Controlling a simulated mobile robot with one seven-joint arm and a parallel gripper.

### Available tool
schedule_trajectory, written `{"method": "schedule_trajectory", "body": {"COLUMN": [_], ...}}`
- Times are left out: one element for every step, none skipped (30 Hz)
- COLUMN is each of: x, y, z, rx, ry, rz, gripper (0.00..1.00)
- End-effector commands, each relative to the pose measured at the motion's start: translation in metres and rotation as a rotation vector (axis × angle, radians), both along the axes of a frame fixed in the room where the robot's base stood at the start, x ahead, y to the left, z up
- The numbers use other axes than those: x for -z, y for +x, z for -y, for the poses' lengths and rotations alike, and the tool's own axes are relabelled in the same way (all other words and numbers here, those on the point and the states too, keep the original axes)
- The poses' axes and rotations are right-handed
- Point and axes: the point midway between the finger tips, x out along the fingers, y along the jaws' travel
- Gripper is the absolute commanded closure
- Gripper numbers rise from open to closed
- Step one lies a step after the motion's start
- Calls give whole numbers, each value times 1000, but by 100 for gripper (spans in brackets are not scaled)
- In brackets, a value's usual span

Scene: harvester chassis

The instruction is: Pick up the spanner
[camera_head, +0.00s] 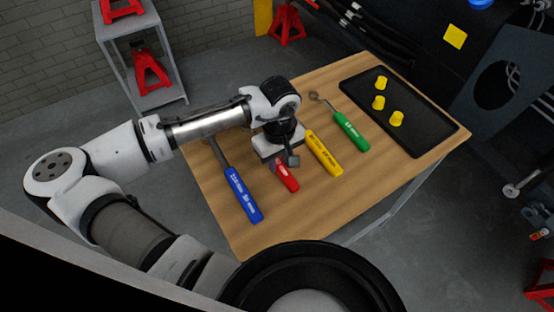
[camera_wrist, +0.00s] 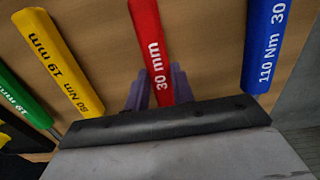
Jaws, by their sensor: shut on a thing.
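Several spanners with coloured handles lie on the wooden table (camera_head: 230,215). My gripper (camera_head: 284,162) is down at the red spanner (camera_head: 288,180), and my arm hides much of that tool in the head view. The blue spanner (camera_head: 243,195) lies to the left, and the yellow spanner (camera_head: 323,153) and green spanner (camera_head: 351,132) lie to the right. Whether the red spanner is lifted is unclear.
A black tray (camera_head: 362,97) with yellow cups (camera_head: 397,118) sits at the table's right side. A grey shelf (camera_head: 120,32) with red jack stands (camera_head: 150,70) is at the back left. Bare tabletop lies in front of the red and yellow handles.

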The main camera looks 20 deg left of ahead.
Motion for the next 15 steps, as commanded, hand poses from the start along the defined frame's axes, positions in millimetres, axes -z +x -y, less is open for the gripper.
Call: {"method": "schedule_trajectory", "body": {"x": [-1, -1, -2, -3, -5, -7, -10, -13, -18, -22, -27, -35, -42, -49, -59], "y": [0, 0, 0, 0, 0, 1, 1, 1, 1, 1, 1, 1, 1, 1, 1], "z": [0, 0, 0, 0, 0, 0, 0, 0, 0, 0, 0, 0, 0, 0, 0], "rx": [0, 0, 0, 0, 0, 0, 0, -1, 0, 0, 0, 0, 0, 0, 0], "ry": [0, 0, 1, 1, 1, 1, 0, -1, 0, 1, 1, 2, 2, 1, 1], "rz": [1, 1, 1, 1, 2, 2, 3, 2, 3, 3, 3, 4, 4, 5, 5], "gripper": [100, 100, 100, 100, 100, 100, 100, 100, 100, 100, 100, 100, 100, 100, 100]}}
